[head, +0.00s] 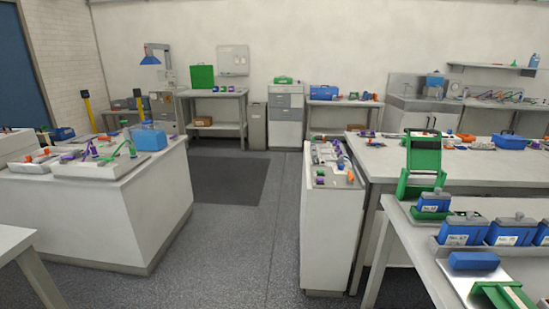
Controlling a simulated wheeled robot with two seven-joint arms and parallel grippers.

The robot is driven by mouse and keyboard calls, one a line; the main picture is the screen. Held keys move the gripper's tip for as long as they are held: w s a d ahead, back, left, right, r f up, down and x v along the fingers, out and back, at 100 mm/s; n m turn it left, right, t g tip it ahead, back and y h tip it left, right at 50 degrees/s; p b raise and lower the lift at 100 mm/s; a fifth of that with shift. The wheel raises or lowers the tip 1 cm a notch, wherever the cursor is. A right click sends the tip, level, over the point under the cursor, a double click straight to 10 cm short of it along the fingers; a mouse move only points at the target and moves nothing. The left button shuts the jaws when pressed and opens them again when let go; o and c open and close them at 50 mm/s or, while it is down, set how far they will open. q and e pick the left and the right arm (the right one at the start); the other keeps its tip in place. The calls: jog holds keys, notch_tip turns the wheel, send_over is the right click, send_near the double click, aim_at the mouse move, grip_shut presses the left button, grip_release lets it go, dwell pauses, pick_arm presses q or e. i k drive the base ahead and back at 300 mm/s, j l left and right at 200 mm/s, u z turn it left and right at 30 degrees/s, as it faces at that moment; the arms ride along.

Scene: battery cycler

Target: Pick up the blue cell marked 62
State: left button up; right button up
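Several blue cells with grey tops and white labels stand on the near bench at the right. The front left one of the row, a blue cell (460,229), has a label that seems to read 62, though it is small. A second labelled blue cell (502,230) stands just right of it, and another is cut by the right edge. A smaller-looking labelled blue cell (433,201) stands behind, by a green frame (421,164). Neither of my grippers is in view.
A plain blue block (473,260) lies on a light plate in front of the row, near a green fixture (501,295). A white cabinet (330,240) with small parts stands left of the near bench (402,246). Open grey floor (240,240) lies between it and the left island (110,215).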

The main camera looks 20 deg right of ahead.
aim_at(467, 235)
jog(key=i+z, duration=0.2)
jog(key=z, duration=0.3)
jog(key=i+j+z, duration=0.1)
jog(key=z, duration=0.35)
jog(key=i+j+z, duration=0.15)
jog(key=z, duration=0.35)
jog(key=i+j+z, duration=0.2)
jog(key=z, duration=0.25)
jog(key=i+j+z, duration=0.1)
jog(key=j+z, duration=0.15)
jog(key=z, duration=0.25)
